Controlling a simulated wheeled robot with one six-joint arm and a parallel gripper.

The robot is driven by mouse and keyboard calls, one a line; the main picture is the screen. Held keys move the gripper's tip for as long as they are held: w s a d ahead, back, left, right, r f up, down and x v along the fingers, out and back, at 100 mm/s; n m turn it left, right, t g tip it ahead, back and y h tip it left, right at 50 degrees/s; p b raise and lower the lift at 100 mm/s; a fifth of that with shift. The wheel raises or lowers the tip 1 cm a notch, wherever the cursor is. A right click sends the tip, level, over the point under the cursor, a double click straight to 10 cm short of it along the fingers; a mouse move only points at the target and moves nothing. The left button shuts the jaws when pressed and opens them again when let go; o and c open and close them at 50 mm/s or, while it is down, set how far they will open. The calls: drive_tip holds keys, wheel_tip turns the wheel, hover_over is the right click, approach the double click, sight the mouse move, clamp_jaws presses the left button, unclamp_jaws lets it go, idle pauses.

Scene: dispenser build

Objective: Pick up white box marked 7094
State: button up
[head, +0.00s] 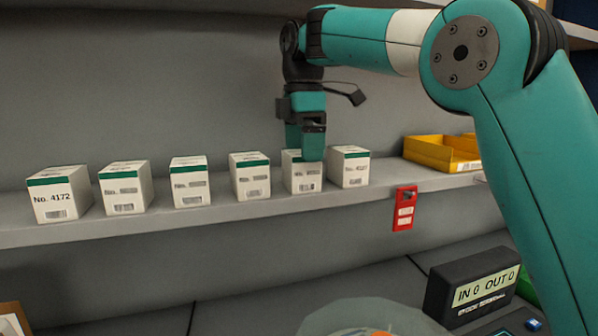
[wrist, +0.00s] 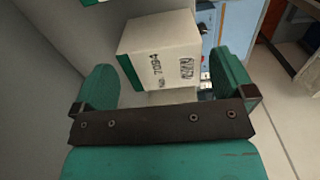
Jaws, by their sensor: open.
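The white box marked No. 7094 (wrist: 160,58) has a green band and a barcode. In the wrist view it lies between the two teal fingers of my open gripper (wrist: 164,82), with a gap on the left and a narrower one on the right. In the head view my gripper (head: 304,150) points down at the fifth box from the left (head: 301,184). One finger overlaps that box's top and front, hiding part of its label. Contact cannot be told.
Similar white boxes stand in a row on the grey shelf (head: 228,206); the leftmost reads No. 4172 (head: 60,195). Another box (head: 350,168) stands close on the right. A yellow bin (head: 430,153) is farther right. A red tag (head: 404,208) hangs at the shelf edge.

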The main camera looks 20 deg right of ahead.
sight(301, 165)
drive_tip(key=f, duration=0.4)
drive_tip(key=shift+s+a+f, duration=0.1)
drive_tip(key=shift+a, duration=0.15)
drive_tip(key=c, duration=0.9)
drive_tip(key=shift+c, duration=0.2)
